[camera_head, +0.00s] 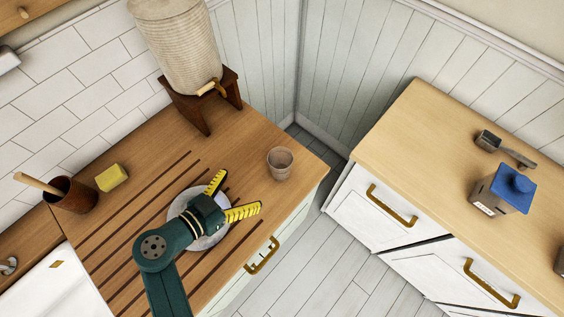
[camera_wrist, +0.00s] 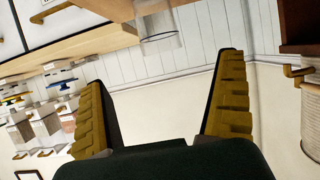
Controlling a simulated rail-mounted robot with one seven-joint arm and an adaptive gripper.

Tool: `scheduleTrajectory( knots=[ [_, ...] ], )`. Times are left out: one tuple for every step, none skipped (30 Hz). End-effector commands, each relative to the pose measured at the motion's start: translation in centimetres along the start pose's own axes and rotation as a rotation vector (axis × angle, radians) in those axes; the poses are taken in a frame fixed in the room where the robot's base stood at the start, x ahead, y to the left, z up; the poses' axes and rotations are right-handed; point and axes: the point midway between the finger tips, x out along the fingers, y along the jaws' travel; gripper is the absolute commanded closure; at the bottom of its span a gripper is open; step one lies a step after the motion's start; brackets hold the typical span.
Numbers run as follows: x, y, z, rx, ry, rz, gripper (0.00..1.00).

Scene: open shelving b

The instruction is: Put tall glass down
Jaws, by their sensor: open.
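The tall glass (camera_head: 280,163) is clear and stands upright on the wooden counter (camera_head: 310,172), near its right corner. My gripper (camera_head: 241,189) is open and empty, with its yellow-padded fingers spread over the counter and pointing toward the glass. A gap lies between the fingertips and the glass. In the wrist view, which is turned upside down, the glass (camera_wrist: 158,22) shows at the top edge, beyond the open fingers of my gripper (camera_wrist: 165,70), partly cut off by the frame.
A plate (camera_head: 209,240) lies below my gripper. A ribbed dispenser (camera_head: 178,45) on a dark wooden stand (camera_head: 206,108) is behind. A yellow sponge (camera_head: 111,177) and a brown pot (camera_head: 73,196) are at left. Across a floor gap, another counter (camera_head: 420,135) holds a blue-lidded box (camera_head: 503,190).

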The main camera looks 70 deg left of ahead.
Motion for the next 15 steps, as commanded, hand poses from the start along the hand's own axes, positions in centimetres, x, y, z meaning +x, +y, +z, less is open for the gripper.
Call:
scheduleTrajectory(
  knots=[
    [1.0, 0.2, 0.0, 0.005, 0.0, 0.01, 0.0],
    [1.6, 0.3, 0.0, 0.006, 0.0, 0.011, 0.0],
    [2.5, 0.3, 0.0, 0.007, 0.0, 0.011, 0.0],
    [3.1, 0.3, 0.0, 0.007, 0.0, 0.012, 0.0],
    [3.8, 0.3, 0.0, 0.007, 0.0, 0.012, 0.0],
    [4.8, 0.3, -0.1, 0.007, 0.0, 0.012, 0.0],
    [5.5, 0.3, -0.1, 0.008, 0.0, 0.012, 0.0],
    [6.2, 0.3, -0.1, 0.008, 0.0, 0.011, 0.0],
    [7.2, 0.3, -0.1, 0.006, 0.0, 0.011, 0.0],
    [7.8, 0.3, -0.1, 0.007, 0.001, 0.01, 0.0],
    [8.4, 0.3, -0.1, 0.006, 0.0, 0.009, 0.0],
    [9.1, 0.2, -0.1, 0.005, 0.0, 0.008, 0.0],
    [9.5, 0.2, -0.1, 0.004, 0.0, 0.007, 0.0],
    [9.8, 0.2, -0.1, 0.004, 0.0, 0.007, 0.0],
    [10.1, 0.2, -0.1, 0.004, 0.0, 0.006, 0.0]
  ],
)
